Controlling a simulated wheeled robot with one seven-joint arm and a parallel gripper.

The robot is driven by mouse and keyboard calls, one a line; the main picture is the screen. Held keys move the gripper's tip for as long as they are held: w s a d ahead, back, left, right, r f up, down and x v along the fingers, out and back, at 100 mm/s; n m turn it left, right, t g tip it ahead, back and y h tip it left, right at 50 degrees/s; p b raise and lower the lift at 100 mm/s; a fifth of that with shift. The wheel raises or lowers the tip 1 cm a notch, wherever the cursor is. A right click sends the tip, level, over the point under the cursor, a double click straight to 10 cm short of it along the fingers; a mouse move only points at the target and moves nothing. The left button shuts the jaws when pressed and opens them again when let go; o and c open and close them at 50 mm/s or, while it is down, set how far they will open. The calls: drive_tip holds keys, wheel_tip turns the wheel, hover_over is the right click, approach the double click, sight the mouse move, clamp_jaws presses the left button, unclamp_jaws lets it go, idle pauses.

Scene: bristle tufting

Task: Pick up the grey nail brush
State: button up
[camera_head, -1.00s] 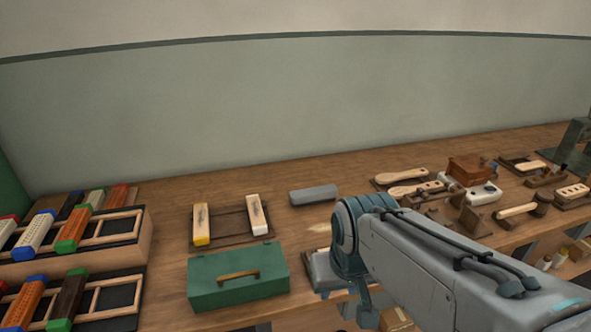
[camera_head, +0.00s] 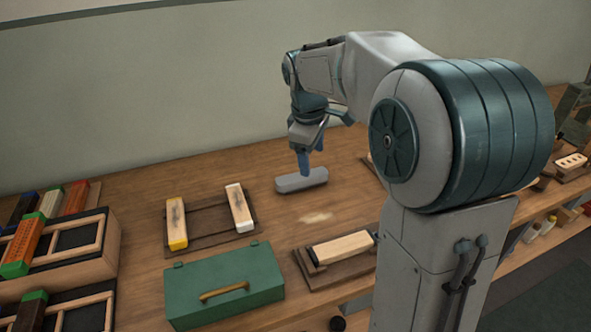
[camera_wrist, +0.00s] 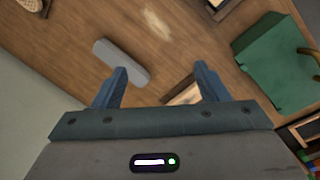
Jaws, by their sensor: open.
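The grey nail brush (camera_head: 301,180) lies on the wooden bench in the head view, a plain grey rounded bar. My gripper (camera_head: 304,166) is above it, pointing down, with a finger overlapping its far edge in the picture. In the wrist view the grey nail brush (camera_wrist: 121,63) lies beyond the left fingertip, off to the left of the gap between the fingers. My gripper (camera_wrist: 161,70) is open with nothing between its fingers. Whether a finger touches the brush I cannot tell.
A green box (camera_head: 224,286) with a handle stands at the front. A rack with two pale blocks (camera_head: 208,236) is left of the brush. A wooden block in a holder (camera_head: 340,250) is in front. Bare bench surrounds the brush.

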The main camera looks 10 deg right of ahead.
drive_tip(key=w+f+n, duration=0.4)
drive_tip(key=w+n, duration=0.1)
drive_tip(key=w, duration=0.5)
drive_tip(key=n+g+b, duration=0.1)
drive_tip(key=n+b, duration=0.1)
drive_tip(key=n, duration=0.2)
approach(302, 179)
drive_tip(key=f, duration=0.2)
drive_tip(key=w+f, duration=0.1)
drive_tip(key=f, duration=0.2)
drive_tip(key=shift+w+d+f, duration=0.15)
drive_tip(key=shift+d+f, duration=0.15)
drive_tip(key=shift+w+d+f, duration=0.15)
drive_tip(key=shift+d+f, duration=0.05)
drive_tip(key=shift+f, duration=1.25)
drive_tip(key=shift+w+d+f, duration=0.1)
drive_tip(key=shift+d+f, duration=0.05)
drive_tip(key=shift+f, duration=1.25)
drive_tip(key=c, duration=1.2)
